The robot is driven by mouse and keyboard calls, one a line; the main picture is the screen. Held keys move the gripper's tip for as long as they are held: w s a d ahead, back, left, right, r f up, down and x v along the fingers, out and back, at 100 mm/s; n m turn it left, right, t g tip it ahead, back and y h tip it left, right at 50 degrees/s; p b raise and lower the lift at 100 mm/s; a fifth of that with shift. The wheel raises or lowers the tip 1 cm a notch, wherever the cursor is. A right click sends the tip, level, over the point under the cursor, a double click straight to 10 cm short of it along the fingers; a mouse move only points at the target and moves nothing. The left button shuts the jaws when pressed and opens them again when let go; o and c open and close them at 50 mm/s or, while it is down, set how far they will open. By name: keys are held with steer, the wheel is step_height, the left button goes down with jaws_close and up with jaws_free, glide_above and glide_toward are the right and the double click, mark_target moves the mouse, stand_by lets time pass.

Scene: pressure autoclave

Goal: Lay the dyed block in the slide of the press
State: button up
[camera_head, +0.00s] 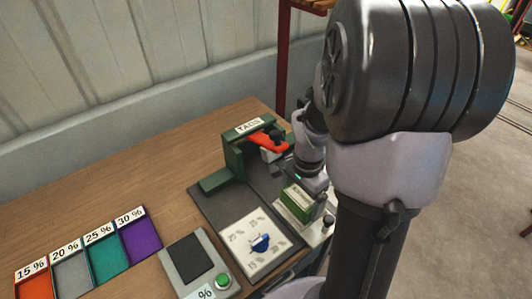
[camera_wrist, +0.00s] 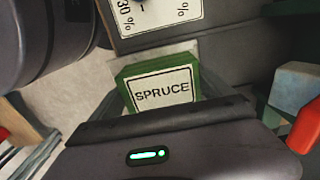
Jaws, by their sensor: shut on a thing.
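The green press (camera_head: 235,155), labelled TAGS, stands at the back of the bench with a red lever (camera_head: 266,142). A low green part (camera_head: 216,181) sticks out at its front left; I cannot tell if this is the slide. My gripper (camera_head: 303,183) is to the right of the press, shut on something. The wrist housing hides the fingertips and most of what they hold. A green piece (camera_wrist: 165,88) labelled SPRUCE lies straight beyond the housing in the wrist view, and shows below my gripper in the head view (camera_head: 297,203). I cannot make out the dyed block separately.
A dial plate (camera_head: 236,225) with a blue knob lies in front of the press. A grey box (camera_head: 199,284) with a green button is beside it. Orange, grey, teal and purple fields (camera_head: 141,238) marked with percentages lie left. The bench's back left is clear.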

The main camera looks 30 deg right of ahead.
mark_target(302, 200)
steer(key=shift+w+d+f, duration=0.2)
steer(key=shift+w+d, duration=0.6)
steer(key=shift+d, duration=0.15)
step_height(302, 200, down, 4)
steer(key=shift+r+b, duration=0.15)
steer(key=shift+b, duration=1.1)
steer(key=shift+r, duration=0.2)
steer(key=shift+f, duration=0.1)
